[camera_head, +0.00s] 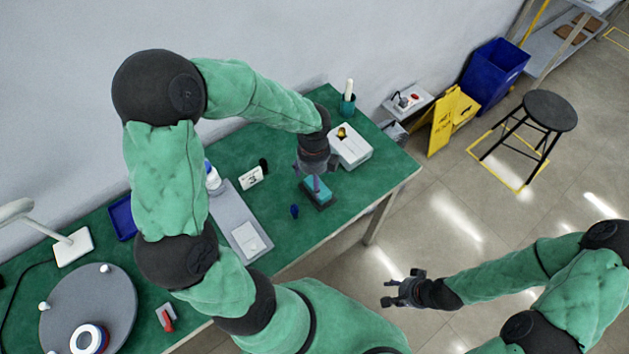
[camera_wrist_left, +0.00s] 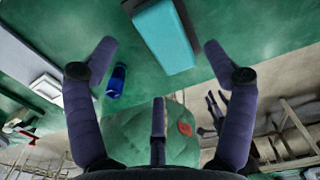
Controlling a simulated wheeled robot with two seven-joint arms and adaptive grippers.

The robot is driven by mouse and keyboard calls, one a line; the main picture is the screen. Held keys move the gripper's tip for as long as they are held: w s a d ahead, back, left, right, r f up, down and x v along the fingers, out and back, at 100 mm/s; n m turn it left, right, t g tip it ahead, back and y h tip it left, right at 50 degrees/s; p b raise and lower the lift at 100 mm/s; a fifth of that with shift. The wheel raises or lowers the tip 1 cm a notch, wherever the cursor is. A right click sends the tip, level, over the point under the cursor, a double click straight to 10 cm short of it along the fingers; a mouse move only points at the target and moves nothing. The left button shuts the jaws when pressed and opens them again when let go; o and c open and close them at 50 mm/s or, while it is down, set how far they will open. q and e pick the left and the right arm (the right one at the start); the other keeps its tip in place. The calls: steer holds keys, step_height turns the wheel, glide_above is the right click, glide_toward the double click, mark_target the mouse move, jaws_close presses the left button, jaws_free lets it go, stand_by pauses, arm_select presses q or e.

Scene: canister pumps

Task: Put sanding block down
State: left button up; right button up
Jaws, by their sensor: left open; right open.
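The sanding block appears to be the teal block (camera_head: 319,188) with a dark grey lower part, near the right end of the green table. In the left wrist view its flat teal face (camera_wrist_left: 163,36) shows at the top, beyond the spread fingers. My left gripper (camera_head: 315,183) is directly over the block in the head view, open and partly covering it. In the left wrist view the fingers (camera_wrist_left: 160,55) are wide apart, with no visible grip on the block. My right gripper (camera_head: 391,292) is open and empty, out over the floor in front of the table.
A small blue object (camera_head: 294,211) lies just left of the block. A white box (camera_head: 350,148) and green cup (camera_head: 347,106) stand behind it. The table's front right corner is bare.

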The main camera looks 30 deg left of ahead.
arm_select(q)
step_height(320, 180, up, 7)
steer(key=p, duration=0.1)
steer(key=shift+f+p, duration=0.2)
steer(key=shift+p, duration=0.2)
